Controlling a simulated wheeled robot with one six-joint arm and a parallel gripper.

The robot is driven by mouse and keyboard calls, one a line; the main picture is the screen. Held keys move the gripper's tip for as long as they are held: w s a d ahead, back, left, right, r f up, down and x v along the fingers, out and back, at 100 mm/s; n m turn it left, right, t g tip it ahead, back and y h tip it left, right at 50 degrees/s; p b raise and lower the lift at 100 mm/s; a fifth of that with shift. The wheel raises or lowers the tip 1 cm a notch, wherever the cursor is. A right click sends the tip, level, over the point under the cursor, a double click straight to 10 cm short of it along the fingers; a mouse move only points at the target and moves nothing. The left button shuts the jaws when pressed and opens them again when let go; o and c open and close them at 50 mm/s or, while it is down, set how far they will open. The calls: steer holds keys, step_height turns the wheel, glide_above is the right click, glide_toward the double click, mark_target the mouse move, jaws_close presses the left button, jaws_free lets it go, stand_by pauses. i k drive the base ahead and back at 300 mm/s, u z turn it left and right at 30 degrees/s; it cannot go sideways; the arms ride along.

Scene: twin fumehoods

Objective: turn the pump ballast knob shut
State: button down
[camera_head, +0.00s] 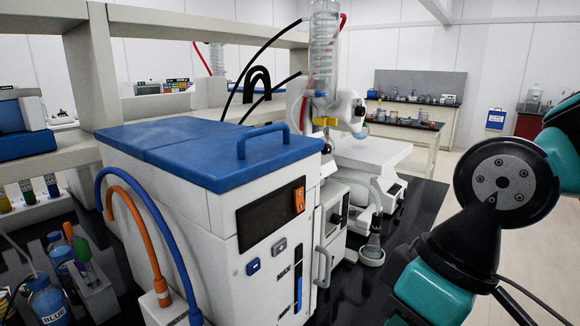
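I cannot make out a ballast knob or a pump with certainty in this view. A large white unit (185,215) with a blue lid (205,148) stands in front, and its front face carries a dark panel with an orange switch (298,197). A smaller white box with a dark front panel (335,217) stands just behind its right side. A small grey round-based fitting (371,252) stands on the black bench to the right of it. My teal and black arm comes in at the right edge. My gripper is out of view.
Blue (147,205) and orange (138,228) hoses loop at the big unit's left. A glass condenser (324,50) rises behind it with black hoses. A bottle marked BLUE (50,303) is lower left. Bare black bench (418,212) shows between the units and my arm.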

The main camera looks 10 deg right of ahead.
mark_target(335, 219)
steer(key=k, duration=0.35)
steer(key=z, duration=1.2)
steer(key=i, duration=0.95)
steer(key=u, duration=1.65)
